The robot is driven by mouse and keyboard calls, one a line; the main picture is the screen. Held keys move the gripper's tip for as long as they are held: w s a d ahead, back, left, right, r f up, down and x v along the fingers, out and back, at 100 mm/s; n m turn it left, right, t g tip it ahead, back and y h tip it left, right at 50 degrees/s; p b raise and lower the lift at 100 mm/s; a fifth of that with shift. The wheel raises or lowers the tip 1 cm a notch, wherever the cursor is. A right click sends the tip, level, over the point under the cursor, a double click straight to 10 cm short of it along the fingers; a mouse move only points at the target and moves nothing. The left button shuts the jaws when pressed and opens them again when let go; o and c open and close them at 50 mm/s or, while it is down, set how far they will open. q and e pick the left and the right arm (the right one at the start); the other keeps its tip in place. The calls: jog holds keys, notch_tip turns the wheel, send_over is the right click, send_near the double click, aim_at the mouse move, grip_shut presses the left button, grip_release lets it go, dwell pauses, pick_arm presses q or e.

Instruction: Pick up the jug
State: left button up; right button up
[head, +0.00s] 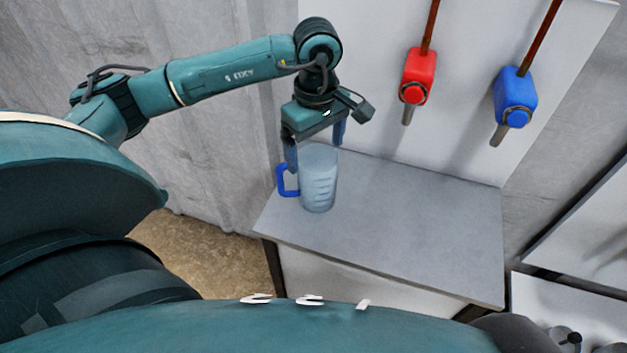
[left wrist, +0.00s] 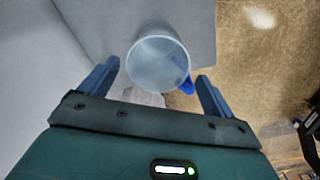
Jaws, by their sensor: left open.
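The jug (head: 319,187) is clear with measuring marks and a blue handle (head: 284,181) on its left side. It stands upright near the left edge of the grey table. My left gripper (head: 315,146) is open, its blue fingers pointing down at the jug's rim from above and behind. In the left wrist view the jug (left wrist: 158,64) shows from above, between and slightly beyond the open fingers. Its handle is partly hidden by the jug and near the right finger. I cannot tell whether a finger touches it. My right gripper is not in view.
The grey table top (head: 410,215) is clear to the right of the jug. A red valve (head: 417,77) and a blue valve (head: 514,97) hang on pipes at the white back panel. A white shelf (head: 570,310) with small parts is at the lower right.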

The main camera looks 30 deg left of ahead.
aim_at(317, 168)
pick_arm(q)
notch_tip(317, 168, down, 2)
jog(key=shift+f, duration=0.15)
notch_tip(317, 168, down, 4)
jog(key=shift+w+d+r+p, duration=0.1)
jog(key=shift+d+r+p, duration=0.1)
jog(key=shift+p, duration=0.35)
jog(key=shift+a+f, duration=0.1)
jog(key=shift+f, duration=0.5)
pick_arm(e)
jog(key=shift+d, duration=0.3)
pick_arm(q)
jog(key=shift+c, duration=0.4)
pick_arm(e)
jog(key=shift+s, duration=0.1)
